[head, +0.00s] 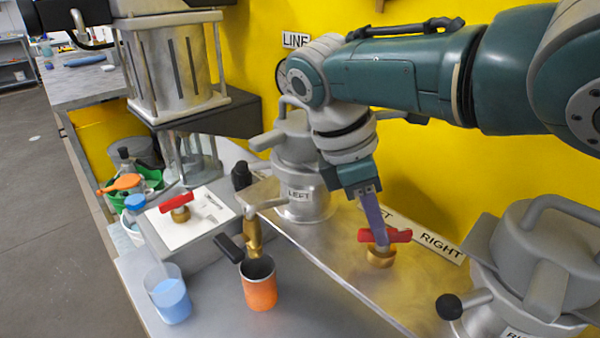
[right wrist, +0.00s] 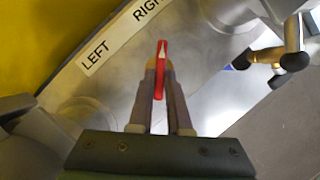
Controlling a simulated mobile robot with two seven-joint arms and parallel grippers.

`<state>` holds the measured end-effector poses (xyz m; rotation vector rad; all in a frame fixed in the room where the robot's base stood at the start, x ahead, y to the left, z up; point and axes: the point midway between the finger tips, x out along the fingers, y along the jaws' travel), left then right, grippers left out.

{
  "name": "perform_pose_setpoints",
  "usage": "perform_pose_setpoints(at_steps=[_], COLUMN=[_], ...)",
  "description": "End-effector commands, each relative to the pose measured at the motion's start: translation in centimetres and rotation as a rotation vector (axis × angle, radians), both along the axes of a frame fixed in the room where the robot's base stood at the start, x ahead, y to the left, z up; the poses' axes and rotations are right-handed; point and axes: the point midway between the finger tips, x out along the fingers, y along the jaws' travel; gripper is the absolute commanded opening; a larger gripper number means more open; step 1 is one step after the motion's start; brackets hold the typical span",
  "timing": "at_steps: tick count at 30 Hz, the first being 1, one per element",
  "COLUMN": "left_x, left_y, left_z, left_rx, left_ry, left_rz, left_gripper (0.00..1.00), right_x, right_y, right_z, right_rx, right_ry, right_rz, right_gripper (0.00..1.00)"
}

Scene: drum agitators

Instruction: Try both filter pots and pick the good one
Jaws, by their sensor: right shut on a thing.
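The left filter pot (head: 300,180) is a grey metal pot marked LEFT, with a lid and handles, at the back of the metal deck. The right filter pot (head: 530,270) stands at the right edge, partly cut off. Between them a red valve handle (head: 398,236) sits on a brass body (head: 380,257), beside a LEFT/RIGHT label strip (head: 440,247). My right gripper (head: 378,232) is shut on this red handle. The handle also shows edge-on between the fingers in the right wrist view (right wrist: 161,70). I do not see my left gripper.
An orange cup (head: 260,291) stands below a brass tap (head: 252,232) with black handles. A clear beaker of blue liquid (head: 171,301) stands to its left.

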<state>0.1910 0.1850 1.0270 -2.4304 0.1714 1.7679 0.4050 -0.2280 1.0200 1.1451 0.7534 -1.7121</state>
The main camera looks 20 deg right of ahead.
Motion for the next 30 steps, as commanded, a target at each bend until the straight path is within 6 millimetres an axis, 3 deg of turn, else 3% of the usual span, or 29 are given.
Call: perform_pose_setpoints(at_steps=[7, 8, 15, 24, 30], left_x=[0.0, 0.0, 0.0, 0.0, 0.0], left_y=[-0.1, -0.1, -0.3, -0.3, -0.2], left_z=[0.0, 0.0, 0.0, 0.2, 0.9], left_rx=[-0.004, -0.005, -0.011, -0.011, -0.007], left_ry=[0.0, 0.0, 0.001, 0.001, 0.0], left_rz=[0.003, 0.004, 0.007, 0.007, 0.005], left_gripper=[0.46, 0.46, 0.46, 0.46, 0.46], right_x=[-0.1, -0.1, 0.0, 0.1, 0.6], right_y=[-0.1, -0.1, -0.1, 0.1, 1.2], right_z=[0.0, 0.0, 0.0, 0.3, 3.3], right_rx=[-0.002, -0.002, -0.002, 0.0, 0.0], right_ry=[0.002, 0.002, 0.001, 0.0, -0.005], right_rz=[-0.005, -0.005, -0.002, -0.001, 0.001], right_gripper=[0.0, 0.18, 0.45, 0.46, 0.46])
